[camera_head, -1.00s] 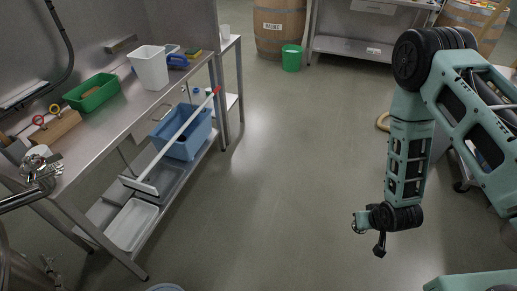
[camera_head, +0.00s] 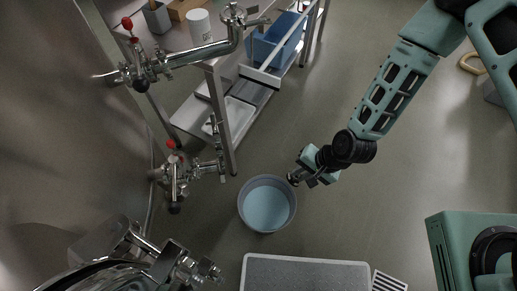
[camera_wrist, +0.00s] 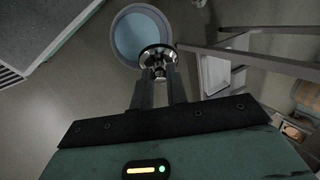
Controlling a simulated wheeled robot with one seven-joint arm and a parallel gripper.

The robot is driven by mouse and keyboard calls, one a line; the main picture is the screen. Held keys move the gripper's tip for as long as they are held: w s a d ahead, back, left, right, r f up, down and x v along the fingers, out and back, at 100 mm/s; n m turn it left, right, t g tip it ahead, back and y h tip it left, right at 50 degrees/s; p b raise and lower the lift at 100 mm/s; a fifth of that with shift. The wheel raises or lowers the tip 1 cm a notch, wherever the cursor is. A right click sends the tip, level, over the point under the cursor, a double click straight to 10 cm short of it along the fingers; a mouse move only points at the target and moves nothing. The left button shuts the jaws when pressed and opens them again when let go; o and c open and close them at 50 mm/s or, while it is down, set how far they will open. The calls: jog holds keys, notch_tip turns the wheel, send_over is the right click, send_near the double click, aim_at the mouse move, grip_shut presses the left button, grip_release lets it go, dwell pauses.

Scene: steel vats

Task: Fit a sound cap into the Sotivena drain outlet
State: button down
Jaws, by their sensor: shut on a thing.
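My gripper (camera_head: 303,176) hangs low over the floor, just right of the blue bucket. In the wrist view its fingers (camera_wrist: 160,76) are shut on a shiny round metal cap (camera_wrist: 155,56); whether the cap is sound cannot be told. In the head view the cap (camera_head: 292,180) is small and partly hidden by the gripper. At left, a steel vat carries an upper pipe with a red-knobbed valve (camera_head: 140,68), a lower red-knobbed valve outlet (camera_head: 190,172) and a bottom fitting (camera_head: 190,268). No name is readable, so which is the Sotivena drain cannot be told.
A blue bucket (camera_head: 267,205) stands on the floor between the lower outlet and my gripper. A grey mat or step (camera_head: 305,274) lies at the bottom. A steel bench (camera_head: 228,125) with a white tray stands behind the valves.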

jog(key=s+a+r+m+y+b, duration=0.1)
jog(key=a+r+m+y+b, duration=0.15)
jog(key=a, duration=0.45)
jog(key=a+r+m+y+b, duration=0.1)
jog(key=a+y+b, duration=0.25)
jog(key=a, duration=0.25)
jog(key=w+a+r+m+y+b, duration=0.1)
jog(key=a+r+y+b, duration=0.1)
jog(key=a+r, duration=0.4)
notch_tip(320, 180, up, 3)
jog(key=shift+w+a+g+y, duration=0.2)
jog(key=shift+g+y, duration=0.1)
jog(key=shift+y, duration=0.6)
jog(key=shift+d, duration=0.1)
jog(key=shift+f+b, duration=2.1)
jog(key=shift+f, duration=0.85)
jog(key=shift+f+b, duration=1.35)
jog(key=shift+f, duration=0.75)
jog(key=c, duration=1.3)
grip_release()
jog(key=shift+d, duration=0.1)
